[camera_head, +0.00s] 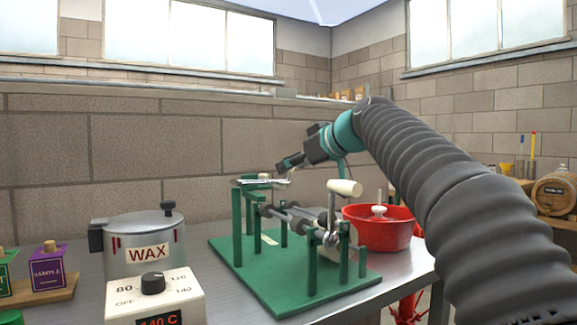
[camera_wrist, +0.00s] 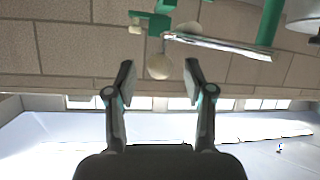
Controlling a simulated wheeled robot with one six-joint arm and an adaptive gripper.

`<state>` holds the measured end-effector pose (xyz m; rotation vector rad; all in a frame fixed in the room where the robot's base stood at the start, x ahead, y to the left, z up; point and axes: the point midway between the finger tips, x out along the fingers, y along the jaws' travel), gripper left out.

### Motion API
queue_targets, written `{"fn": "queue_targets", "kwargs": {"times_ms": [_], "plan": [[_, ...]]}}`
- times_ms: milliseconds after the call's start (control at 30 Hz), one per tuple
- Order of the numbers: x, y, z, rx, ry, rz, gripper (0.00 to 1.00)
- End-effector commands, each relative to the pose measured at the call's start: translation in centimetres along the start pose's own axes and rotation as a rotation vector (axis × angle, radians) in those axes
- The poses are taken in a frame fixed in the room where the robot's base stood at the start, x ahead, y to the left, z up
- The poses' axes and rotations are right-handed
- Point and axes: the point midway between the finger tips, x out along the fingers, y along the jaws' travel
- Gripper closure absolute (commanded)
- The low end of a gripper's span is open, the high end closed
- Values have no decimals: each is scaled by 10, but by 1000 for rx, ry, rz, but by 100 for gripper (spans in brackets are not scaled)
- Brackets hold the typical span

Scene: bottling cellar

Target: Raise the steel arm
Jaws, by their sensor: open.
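The steel arm (camera_head: 258,183) is a bright, flat bar lying about level across the top of a green stand (camera_head: 237,225) on the bench. In the wrist view, which looks upside down, the steel arm (camera_wrist: 220,46) runs sideways beyond the fingertips. A round cream knob (camera_wrist: 159,67) shows near its left end, in line with the gap between my fingers. My gripper (camera_head: 284,166) is open, just above the steel arm's right part in the head view. In the wrist view my gripper (camera_wrist: 159,75) has a finger on each side of the knob; contact cannot be told.
The green frame also carries rollers and a crank with a cream handle (camera_head: 345,188). A red bowl (camera_head: 378,234) stands right of it. A wax pot (camera_head: 145,247), a heater box (camera_head: 155,299) and a purple sample block (camera_head: 47,270) stand left. A block wall rises behind.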

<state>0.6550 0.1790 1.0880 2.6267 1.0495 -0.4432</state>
Motion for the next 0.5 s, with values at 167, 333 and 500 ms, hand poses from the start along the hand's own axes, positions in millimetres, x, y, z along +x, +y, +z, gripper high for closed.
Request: {"fn": "queue_targets", "kwargs": {"times_ms": [167, 333, 500], "plan": [[19, 0, -1, 0, 0, -1, 47], [25, 0, 0, 0, 0, -1, 47], [25, 0, 0, 0, 0, 0, 47]]}}
